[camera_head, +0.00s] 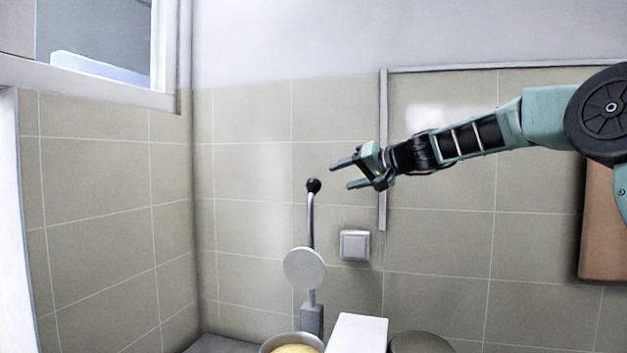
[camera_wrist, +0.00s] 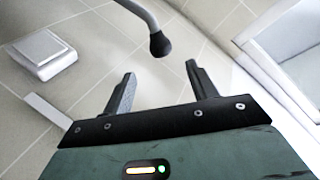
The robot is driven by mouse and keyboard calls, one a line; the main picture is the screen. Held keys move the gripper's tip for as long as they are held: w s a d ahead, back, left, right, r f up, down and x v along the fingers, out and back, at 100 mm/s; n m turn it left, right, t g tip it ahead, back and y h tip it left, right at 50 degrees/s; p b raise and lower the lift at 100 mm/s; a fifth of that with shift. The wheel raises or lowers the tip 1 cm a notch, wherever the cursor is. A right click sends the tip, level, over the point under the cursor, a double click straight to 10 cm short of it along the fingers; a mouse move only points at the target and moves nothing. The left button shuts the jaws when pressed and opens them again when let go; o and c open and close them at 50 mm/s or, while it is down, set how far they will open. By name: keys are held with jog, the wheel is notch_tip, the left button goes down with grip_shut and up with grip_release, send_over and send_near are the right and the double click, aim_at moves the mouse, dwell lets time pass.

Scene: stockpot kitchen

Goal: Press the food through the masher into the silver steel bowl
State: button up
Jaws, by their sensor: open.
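The masher's lever (camera_head: 310,222) stands nearly upright and ends in a black ball knob (camera_head: 313,185). Below it are a round light-grey disc (camera_head: 304,268) and a grey post (camera_head: 312,318). A silver steel bowl (camera_head: 291,338) with yellow food (camera_head: 293,350) in it shows at the bottom edge, partly cut off. My gripper (camera_head: 339,174) is open and empty, to the right of the knob and a little above it in the head view. In the wrist view the knob (camera_wrist: 159,44) appears beyond and between the open fingertips (camera_wrist: 160,70), apart from them.
A switch box (camera_head: 354,245) is on the tiled wall right of the lever; it also shows in the wrist view (camera_wrist: 42,54). A white block (camera_head: 359,335) and a dark round thing (camera_head: 419,343) stand right of the bowl. A window (camera_head: 100,50) is at upper left.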

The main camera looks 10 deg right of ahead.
aim_at(319, 182)
jog(key=p+x, duration=0.2)
jog(key=x, duration=0.3)
jog(key=p+x, duration=0.3)
jog(key=x, duration=0.2)
jog(key=shift+r+p, duration=0.25)
jog(key=shift+p, duration=0.05)
jog(key=shift+w+a+f+p, duration=0.35)
jog(key=shift+w+a+f, duration=0.15)
jog(key=shift+w, duration=0.1)
grip_shut()
